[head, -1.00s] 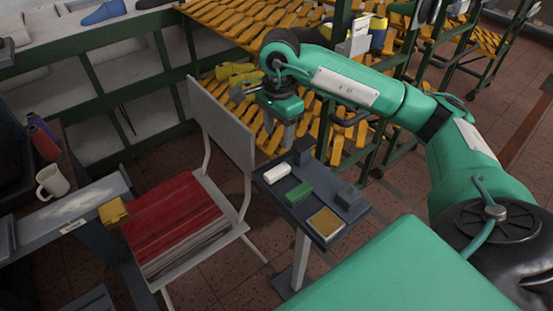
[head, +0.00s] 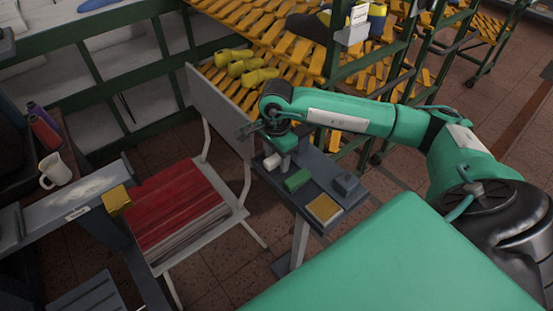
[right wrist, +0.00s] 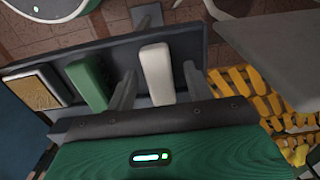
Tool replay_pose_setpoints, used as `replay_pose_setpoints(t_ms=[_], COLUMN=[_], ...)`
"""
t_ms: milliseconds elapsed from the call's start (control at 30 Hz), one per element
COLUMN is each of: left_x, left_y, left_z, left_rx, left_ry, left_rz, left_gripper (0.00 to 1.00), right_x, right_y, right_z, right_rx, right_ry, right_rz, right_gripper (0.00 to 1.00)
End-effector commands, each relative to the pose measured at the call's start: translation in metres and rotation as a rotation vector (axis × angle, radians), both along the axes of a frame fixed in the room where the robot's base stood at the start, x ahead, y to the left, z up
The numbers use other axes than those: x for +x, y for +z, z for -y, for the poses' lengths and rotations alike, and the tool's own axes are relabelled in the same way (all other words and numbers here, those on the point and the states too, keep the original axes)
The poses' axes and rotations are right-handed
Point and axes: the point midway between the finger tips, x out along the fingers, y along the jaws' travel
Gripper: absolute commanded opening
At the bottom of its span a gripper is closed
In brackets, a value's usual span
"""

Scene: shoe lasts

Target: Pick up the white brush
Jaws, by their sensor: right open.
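The white brush (head: 271,161) is a small white block on the dark stand, partly hidden by my right arm in the head view. In the right wrist view the white brush (right wrist: 157,72) lies between the two fingers of my right gripper (right wrist: 160,72), one finger on each side. The right gripper (head: 285,162) is open, pointing down over the far end of the stand. I cannot tell whether a finger touches the brush. My left gripper is not in view.
Racks with yellow lasts (head: 240,62) are behind.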

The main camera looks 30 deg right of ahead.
Motion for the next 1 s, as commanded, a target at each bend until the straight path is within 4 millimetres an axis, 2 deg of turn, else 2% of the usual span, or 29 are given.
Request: replay_pose_setpoints(t_ms=[267,500,533,833,1000], left_x=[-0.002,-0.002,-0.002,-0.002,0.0], left_y=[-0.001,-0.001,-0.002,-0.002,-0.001], left_z=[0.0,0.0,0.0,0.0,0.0], left_rx=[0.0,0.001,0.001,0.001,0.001], left_ry=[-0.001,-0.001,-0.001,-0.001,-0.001], left_rz=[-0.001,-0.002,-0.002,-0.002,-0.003], left_gripper=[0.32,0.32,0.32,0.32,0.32], right_x=[0.0,0.0,0.0,0.0,0.001], right_y=[-0.004,-0.004,-0.004,-0.002,0.01], right_z=[0.0,0.0,0.0,0.0,0.0], right_rx=[-0.001,-0.001,-0.001,0.0,0.0], right_ry=[0.0,0.0,0.0,0.0,0.0], right_rz=[0.001,0.001,0.001,0.002,0.005], right_gripper=[0.53,0.08,0.04,0.04,0.04])
